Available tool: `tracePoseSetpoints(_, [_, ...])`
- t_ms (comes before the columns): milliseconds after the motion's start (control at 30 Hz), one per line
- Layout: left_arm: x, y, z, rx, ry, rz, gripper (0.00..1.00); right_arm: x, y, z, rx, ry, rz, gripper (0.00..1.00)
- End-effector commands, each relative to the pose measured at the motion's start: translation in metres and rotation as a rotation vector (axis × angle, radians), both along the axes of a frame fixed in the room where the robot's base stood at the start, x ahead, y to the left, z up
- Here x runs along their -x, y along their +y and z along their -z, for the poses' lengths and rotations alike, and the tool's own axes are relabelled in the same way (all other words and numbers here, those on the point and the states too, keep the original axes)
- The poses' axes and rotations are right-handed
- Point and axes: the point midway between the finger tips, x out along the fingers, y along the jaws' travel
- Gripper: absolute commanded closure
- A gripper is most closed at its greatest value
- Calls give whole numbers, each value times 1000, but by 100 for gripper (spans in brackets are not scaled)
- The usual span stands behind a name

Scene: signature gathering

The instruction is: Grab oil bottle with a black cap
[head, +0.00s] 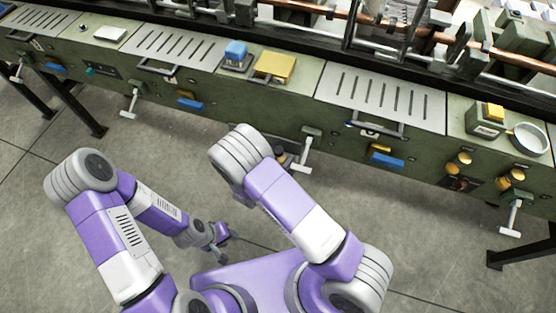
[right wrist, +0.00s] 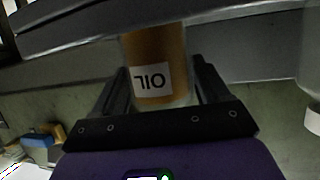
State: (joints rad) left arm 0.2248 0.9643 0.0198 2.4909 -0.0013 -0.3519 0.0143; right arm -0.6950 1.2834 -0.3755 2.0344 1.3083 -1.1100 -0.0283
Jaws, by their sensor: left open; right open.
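In the right wrist view, an amber bottle (right wrist: 177,50) with a white label reading OIL, upside down in the picture, stands between the two fingers of my right gripper (right wrist: 160,78). The fingers are open, one on each side of the bottle, with small gaps visible. The bottle's cap is not visible. In the head view my right arm hides most of its gripper and the bottle; a small dark and brown patch shows beside the arm at the bench front, too small to tell. My left gripper (head: 219,241) is open and empty, low over the floor, away from the bench.
A long green workbench (head: 240,101) crosses the head view, with slotted metal plates, a blue button (head: 236,50), a yellow block (head: 275,66) and a white round dish (head: 530,139). Handles and clamps jut from its front. The grey floor (head: 150,140) before it is clear.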

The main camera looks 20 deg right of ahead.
Motion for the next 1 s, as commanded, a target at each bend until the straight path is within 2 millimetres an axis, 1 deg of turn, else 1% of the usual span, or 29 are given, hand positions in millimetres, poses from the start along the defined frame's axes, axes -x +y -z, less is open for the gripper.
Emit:
tracePoseSetpoints(33, [0, 0, 4, 0, 0, 0, 57, -5, -4, 5, 0, 0, 2, 25])
tracePoseSetpoints(133, [0, 0, 6, 0, 0, 0, 57, -10, -9, 7, -1, 0, -1, 25])
tracePoseSetpoints(367, [0, 0, 5, 0, 0, 0, 57, -11, -10, 6, -1, 0, -1, 25])
tracePoseSetpoints(467, [0, 0, 5, 0, 0, 0, 57, -11, -10, 6, -1, 0, -1, 37])
tracePoseSetpoints(633, [0, 0, 5, 0, 0, 0, 57, -11, -10, 6, -1, 0, -1, 63])
tracePoseSetpoints(667, [0, 0, 5, 0, 0, 0, 57, -11, -10, 6, -1, 0, -2, 65])
tracePoseSetpoints(1000, [0, 0, 2, 0, 0, 0, 57, -11, -9, 3, -1, 0, -1, 66])
